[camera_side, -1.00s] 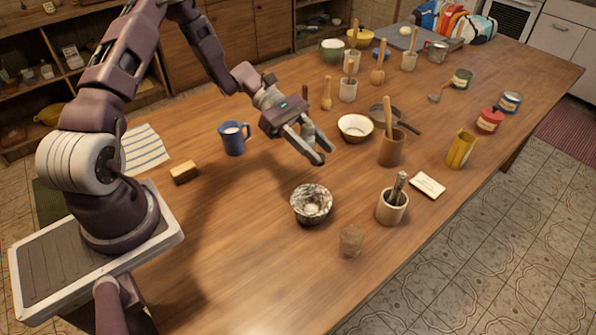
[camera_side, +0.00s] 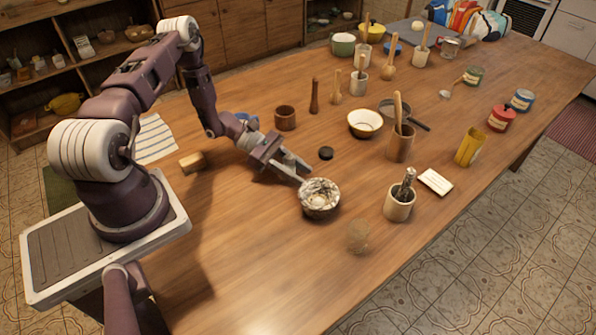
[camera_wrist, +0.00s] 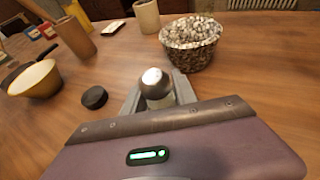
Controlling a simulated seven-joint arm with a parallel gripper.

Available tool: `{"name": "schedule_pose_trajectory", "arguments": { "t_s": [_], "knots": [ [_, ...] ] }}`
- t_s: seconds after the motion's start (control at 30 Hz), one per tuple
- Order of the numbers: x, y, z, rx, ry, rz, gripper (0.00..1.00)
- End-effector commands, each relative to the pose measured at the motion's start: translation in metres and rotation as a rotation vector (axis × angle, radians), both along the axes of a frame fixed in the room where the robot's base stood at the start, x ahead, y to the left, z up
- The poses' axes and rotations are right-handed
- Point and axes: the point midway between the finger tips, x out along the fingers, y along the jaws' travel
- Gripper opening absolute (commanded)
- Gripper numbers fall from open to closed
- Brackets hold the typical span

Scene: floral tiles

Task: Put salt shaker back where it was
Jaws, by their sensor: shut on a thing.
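The salt shaker (camera_wrist: 156,88) has a shiny, rounded metal top and a paler body. In the wrist view it stands between the fingers of my gripper (camera_wrist: 158,100), which is shut on it. The speckled bowl (camera_wrist: 190,45) is just beyond the fingertips in the wrist view.
A small black disc (camera_side: 326,153) lies right of my gripper, with a cream bowl (camera_side: 365,123) beyond it. A brown cup (camera_side: 285,118) stands behind my gripper. The wood is clear at front left.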

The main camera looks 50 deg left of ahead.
Motion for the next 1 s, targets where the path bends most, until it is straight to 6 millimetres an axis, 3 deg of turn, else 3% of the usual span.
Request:
{"name": "schedule_pose_trajectory", "arguments": {
  "t_s": [0.13, 0.17, 0.27, 0.6, 0.73, 0.83, 1.0],
  "knots": [
    [0.000, 0.000, -0.002, 0.000, 0.000, 0.000, 0.00],
    [0.000, 0.000, -0.003, 0.000, 0.000, 0.000, 0.35],
    [0.000, 0.000, -0.002, 0.000, 0.000, 0.000, 0.55],
    [0.000, 0.000, 0.001, 0.000, 0.000, 0.000, 0.55],
    [-0.010, 0.022, 0.010, 0.004, -0.001, 0.004, 0.55],
    [-0.022, 0.045, 0.021, 0.003, -0.001, 0.005, 0.55],
    [-0.021, 0.042, 0.066, 0.001, -0.001, 0.001, 0.55]
  ]
}}
